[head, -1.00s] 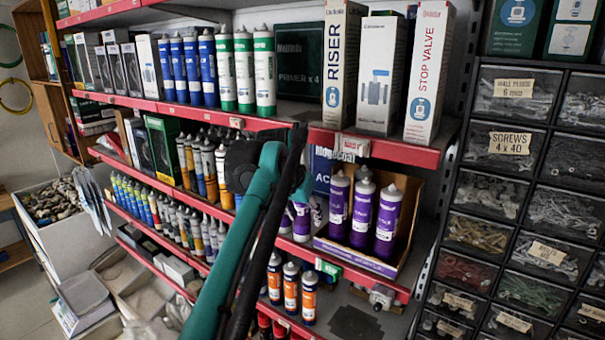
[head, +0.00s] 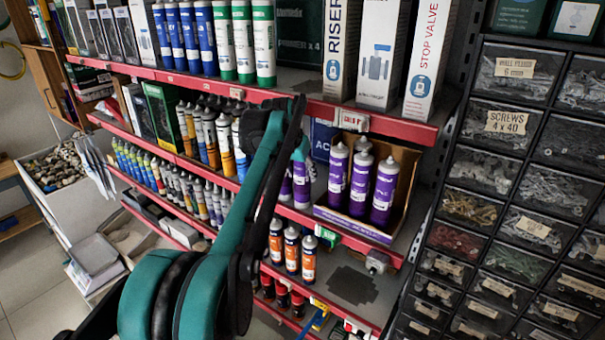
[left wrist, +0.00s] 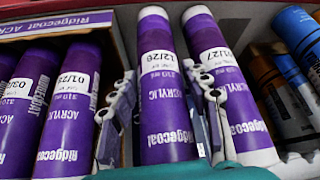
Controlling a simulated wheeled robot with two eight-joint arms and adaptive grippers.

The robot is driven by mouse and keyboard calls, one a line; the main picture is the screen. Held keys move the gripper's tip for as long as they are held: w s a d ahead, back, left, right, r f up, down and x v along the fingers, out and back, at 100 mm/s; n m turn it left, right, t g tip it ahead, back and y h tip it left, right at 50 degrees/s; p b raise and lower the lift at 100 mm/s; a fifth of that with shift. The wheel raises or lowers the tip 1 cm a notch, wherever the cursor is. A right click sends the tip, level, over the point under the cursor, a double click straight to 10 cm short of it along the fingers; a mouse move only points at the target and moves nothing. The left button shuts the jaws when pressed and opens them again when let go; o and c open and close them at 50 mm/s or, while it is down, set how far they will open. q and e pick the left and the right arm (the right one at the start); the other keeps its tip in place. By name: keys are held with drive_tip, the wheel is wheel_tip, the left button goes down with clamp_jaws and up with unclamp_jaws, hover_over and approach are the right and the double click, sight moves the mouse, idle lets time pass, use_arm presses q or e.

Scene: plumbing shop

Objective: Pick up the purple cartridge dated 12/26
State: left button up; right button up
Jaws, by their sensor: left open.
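The purple cartridge dated 12/26 (left wrist: 166,95) is in the middle of the left wrist view, with a white label and "ACRYLIC" on it. My left gripper (left wrist: 158,82) is open, with one finger on each side of this cartridge. I cannot tell whether either finger touches it. A purple cartridge dated 01/27 (left wrist: 228,90) stands close to its right in that view, beyond the right finger. In the head view, purple cartridges (head: 301,186) outside the box are partly hidden by my left arm, and the fingers are mostly hidden too.
An open box (head: 352,227) with several purple cartridges (head: 384,190) stands beside them; it also shows in the left wrist view (left wrist: 88,22). A red shelf edge (head: 400,124) runs above. Orange cartridges (head: 308,258) stand below. Drawers (head: 497,178) fill the right.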

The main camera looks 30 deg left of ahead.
use_arm(q)
clamp_jaws()
drive_tip(key=shift+r, duration=0.2)
